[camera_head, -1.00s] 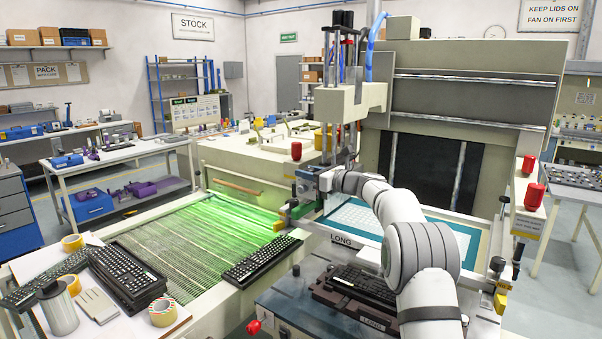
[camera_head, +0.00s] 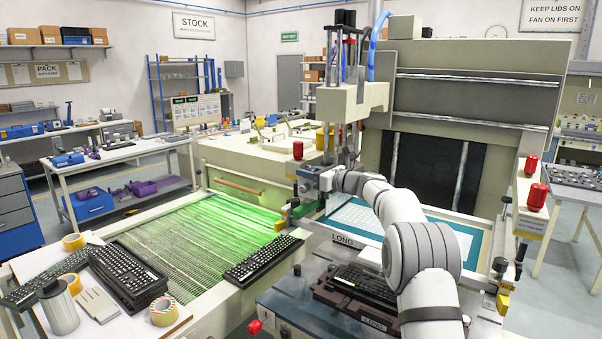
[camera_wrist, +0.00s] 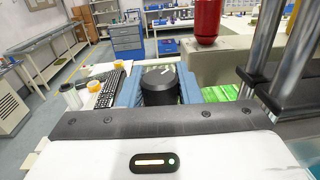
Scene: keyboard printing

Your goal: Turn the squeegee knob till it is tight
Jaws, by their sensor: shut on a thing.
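The squeegee knob (camera_wrist: 160,85) is a round black knob with a pale mark on its top, in the middle of the wrist view. My gripper (camera_wrist: 160,96) has its two blue-grey fingers on either side of the knob and is shut on it. In the head view my gripper (camera_head: 310,180) is at the squeegee carriage, below the cream print head (camera_head: 350,98). The knob is hard to make out there, as my wrist and the carriage parts cover it. How tight the knob is cannot be seen.
A red knob (camera_wrist: 207,20) and metal posts (camera_wrist: 290,60) stand close to my gripper. The screen frame (camera_head: 440,228) lies to the right, a green-lit conveyor (camera_head: 190,240) to the left. A keyboard (camera_head: 365,285) sits in a fixture under my arm.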

